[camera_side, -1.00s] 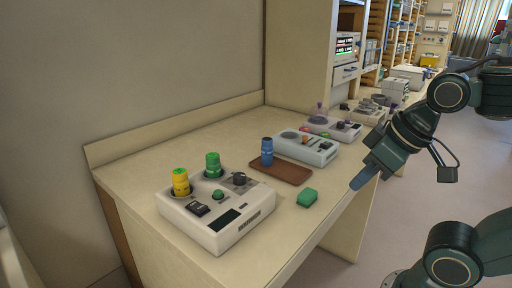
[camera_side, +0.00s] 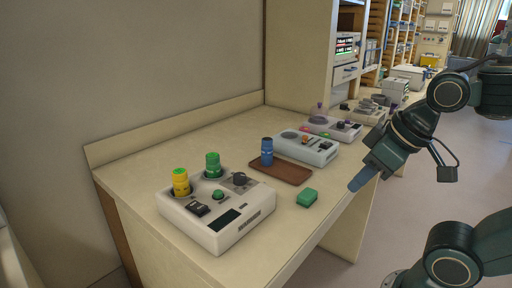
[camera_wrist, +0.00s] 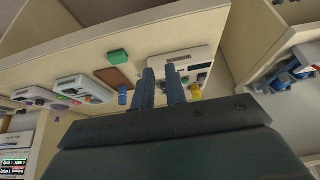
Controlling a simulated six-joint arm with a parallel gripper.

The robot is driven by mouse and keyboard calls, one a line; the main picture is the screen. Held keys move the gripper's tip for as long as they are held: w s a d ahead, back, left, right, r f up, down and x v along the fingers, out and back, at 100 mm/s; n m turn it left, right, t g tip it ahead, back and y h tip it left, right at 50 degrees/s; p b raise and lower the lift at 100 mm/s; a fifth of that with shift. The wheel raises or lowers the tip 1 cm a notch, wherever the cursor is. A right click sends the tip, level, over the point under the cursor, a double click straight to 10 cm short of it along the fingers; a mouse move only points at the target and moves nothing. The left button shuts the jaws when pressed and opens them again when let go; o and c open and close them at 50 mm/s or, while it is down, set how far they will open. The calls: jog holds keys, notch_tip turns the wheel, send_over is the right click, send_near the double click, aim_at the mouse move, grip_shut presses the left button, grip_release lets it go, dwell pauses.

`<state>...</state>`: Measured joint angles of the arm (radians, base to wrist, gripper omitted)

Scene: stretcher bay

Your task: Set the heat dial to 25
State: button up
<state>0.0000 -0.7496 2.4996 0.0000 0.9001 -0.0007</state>
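A white box device (camera_side: 215,213) stands at the near end of the bench in the side view. It has a dark round dial (camera_side: 239,179), a green button (camera_side: 218,195), a black switch (camera_side: 198,209) and a dark display (camera_side: 225,220). The dial's setting is too small to read, and I cannot tell whether it is the heat dial. My gripper (camera_side: 361,181) hangs in the air right of the bench edge, away from the device. In the wrist view my gripper (camera_wrist: 160,88) shows two fingers with an empty gap; they hide part of the white device (camera_wrist: 200,54).
Yellow (camera_side: 180,182) and green (camera_side: 213,165) cylinders stand in the device's wells. A blue cylinder (camera_side: 267,151) stands on a brown tray (camera_side: 291,174). A green block (camera_side: 307,198) lies near the front edge. Other devices (camera_side: 308,147) stand farther along the bench.

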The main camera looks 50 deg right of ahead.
jog(key=o, duration=0.7)
jog(key=shift+w+r, duration=0.25)
jog(key=shift+w, duration=0.05)
jog(key=shift+o, duration=0.5)
jog(key=w+r+n+g, duration=0.1)
jog(key=w+r+n, duration=0.3)
jog(key=w, duration=0.3)
jog(key=shift+w+d+r, duration=0.15)
jog(key=shift+w+d, duration=0.1)
jog(key=shift+w, duration=0.1)
jog(key=n+g, duration=0.4)
jog(key=n, duration=0.8)
send_over(240, 175)
notch_tip(240, 175, down, 4)
jog(key=shift+s, duration=0.25)
jog(key=shift+f, duration=0.2)
jog(key=f, duration=1.3)
jog(key=shift+w+f, duration=0.3)
